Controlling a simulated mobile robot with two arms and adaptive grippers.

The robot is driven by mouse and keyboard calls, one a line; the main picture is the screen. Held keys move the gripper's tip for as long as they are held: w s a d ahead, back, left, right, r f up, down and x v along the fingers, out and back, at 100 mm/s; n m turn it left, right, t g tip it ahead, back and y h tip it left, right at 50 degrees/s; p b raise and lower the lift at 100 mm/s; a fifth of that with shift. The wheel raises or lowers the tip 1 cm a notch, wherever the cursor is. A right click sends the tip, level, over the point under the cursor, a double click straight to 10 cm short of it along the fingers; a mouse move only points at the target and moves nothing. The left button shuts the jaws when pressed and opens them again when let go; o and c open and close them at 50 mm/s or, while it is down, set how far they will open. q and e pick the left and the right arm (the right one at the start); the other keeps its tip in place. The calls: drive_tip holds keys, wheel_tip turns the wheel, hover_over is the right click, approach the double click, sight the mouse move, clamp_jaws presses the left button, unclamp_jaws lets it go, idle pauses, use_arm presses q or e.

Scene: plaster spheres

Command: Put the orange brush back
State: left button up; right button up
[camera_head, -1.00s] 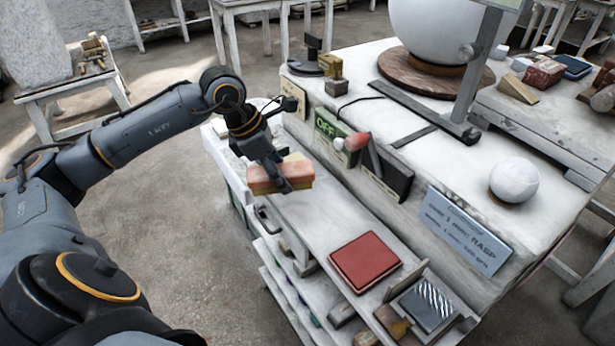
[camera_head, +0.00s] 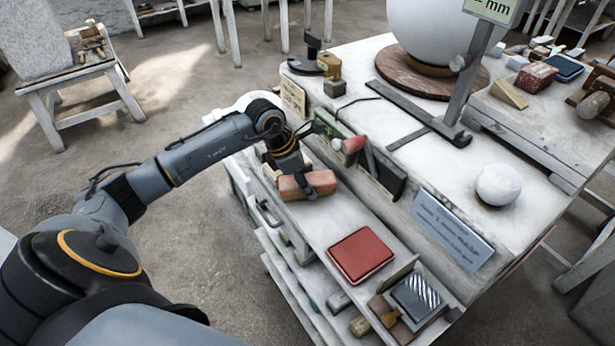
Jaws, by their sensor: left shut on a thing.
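The orange brush (camera_head: 320,182) is a brick-like block with an orange-pink body. My left gripper (camera_head: 302,186) is shut on it from above, with the dark fingers across its middle and hiding part of it. The brush is over the far left part of the white side shelf (camera_head: 340,215). I cannot tell whether its underside touches the shelf. My right gripper is not in view.
A red square pad (camera_head: 361,255) lies on the same shelf, with a striped grey block (camera_head: 416,297) nearer. A red-tipped knob (camera_head: 353,143) sticks out of the bench side close to my gripper. A white ball (camera_head: 498,184) rests on the bench top.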

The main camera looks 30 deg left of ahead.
use_arm(q)
drive_tip(key=shift+w+f+b, duration=0.1)
drive_tip(key=shift+f+b, duration=0.05)
drive_tip(key=shift+b, duration=0.2)
drive_tip(key=o, duration=1.2)
drive_tip(key=shift+r, duration=0.2)
drive_tip(key=b+v, duration=0.2)
drive_tip(key=v, duration=1)
